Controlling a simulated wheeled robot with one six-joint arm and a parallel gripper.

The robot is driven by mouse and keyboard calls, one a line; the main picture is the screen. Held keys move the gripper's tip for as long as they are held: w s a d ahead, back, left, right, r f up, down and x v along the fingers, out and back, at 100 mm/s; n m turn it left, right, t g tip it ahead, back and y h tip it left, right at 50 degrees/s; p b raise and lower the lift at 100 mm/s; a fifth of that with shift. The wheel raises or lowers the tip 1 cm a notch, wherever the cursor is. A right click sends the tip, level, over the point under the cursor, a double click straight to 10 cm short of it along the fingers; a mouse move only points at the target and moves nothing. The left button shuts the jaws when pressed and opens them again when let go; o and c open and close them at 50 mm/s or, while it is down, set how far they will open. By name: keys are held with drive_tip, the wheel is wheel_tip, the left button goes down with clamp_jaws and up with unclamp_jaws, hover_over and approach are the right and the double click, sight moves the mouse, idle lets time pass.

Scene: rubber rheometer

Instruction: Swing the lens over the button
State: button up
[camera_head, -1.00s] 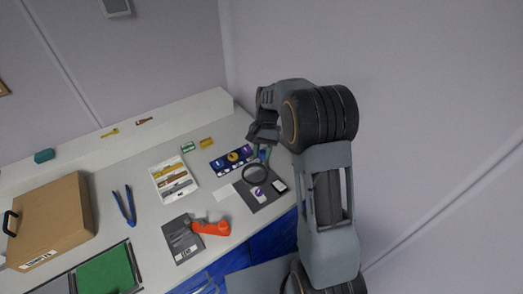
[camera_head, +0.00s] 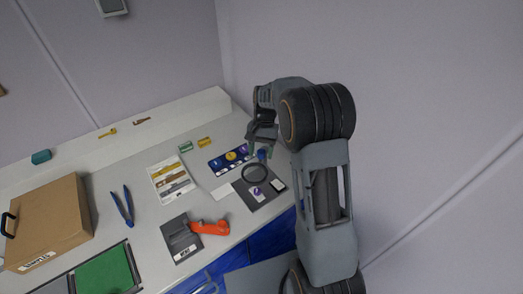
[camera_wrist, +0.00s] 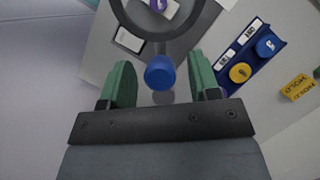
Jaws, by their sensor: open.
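The lens is a dark round ring (camera_head: 254,173) over a dark grey mat in the head view; its rim (camera_wrist: 188,42) spans the top of the wrist view. A blue knob (camera_wrist: 160,73) stands at the ring's near side in the wrist view and also shows in the head view (camera_head: 262,155). A purple button-like spot on a white tile (camera_head: 257,192) lies on the mat; in the wrist view part of it (camera_wrist: 158,4) shows inside the ring. My gripper (camera_wrist: 161,80) is open, with green fingers on either side of the blue knob and gaps visible on both sides.
A blue panel (camera_head: 219,171) with blue, yellow and purple round pieces lies just left of the lens. A white tray (camera_head: 156,174), an orange tool (camera_head: 209,227), blue pliers (camera_head: 122,206) and a cardboard case (camera_head: 75,219) are farther left. The wall is close on the right.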

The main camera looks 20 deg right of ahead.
drive_tip(key=v, duration=1.3)
drive_tip(key=shift+w+r+b, duration=0.2)
drive_tip(key=shift+r+b, duration=0.1)
drive_tip(key=shift+b, duration=0.05)
drive_tip(key=shift+d, duration=0.1)
wheel_tip(320, 180, down, 5)
drive_tip(key=s+n+t, duration=0.1)
drive_tip(key=n+t, duration=0.1)
drive_tip(key=s+a+r+n+t+h, duration=0.1)
drive_tip(key=s+n+t, duration=0.1)
drive_tip(key=s, duration=0.8)
drive_tip(key=s+a+r+n+t+h, duration=0.1)
drive_tip(key=s+t, duration=0.3)
drive_tip(key=s, duration=0.7)
drive_tip(key=shift+s+a+r+n, duration=0.2)
drive_tip(key=shift+a+r+n, duration=0.35)
drive_tip(key=shift+a, duration=0.15)
idle(0.5)
